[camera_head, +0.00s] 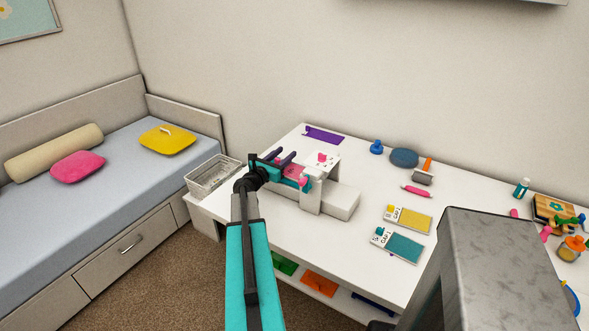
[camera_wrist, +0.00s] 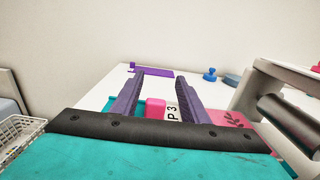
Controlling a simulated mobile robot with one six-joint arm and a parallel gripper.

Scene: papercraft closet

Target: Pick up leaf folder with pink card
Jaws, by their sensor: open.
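The leaf folder with pink card (camera_wrist: 228,118) shows in the wrist view as a pink panel with a dark leaf print and a white strip marked P3. A pink block (camera_wrist: 155,106) stands at its left end, between my fingers in the picture. In the head view the pink card (camera_head: 296,170) is partly hidden by my gripper (camera_head: 279,157), beside the white press machine (camera_head: 340,202). My gripper, also in the wrist view (camera_wrist: 160,76), is open. Its purple fingers point over the table, one each side of the pink block; contact cannot be told.
The white table (camera_head: 365,183) carries a purple strip (camera_head: 323,135), a blue pad (camera_head: 404,158), a yellow card pack (camera_head: 409,219) and a teal pack (camera_head: 398,244). A white wire basket (camera_head: 212,174) stands at the left. The grey machine frame (camera_wrist: 285,75) rises close on the right.

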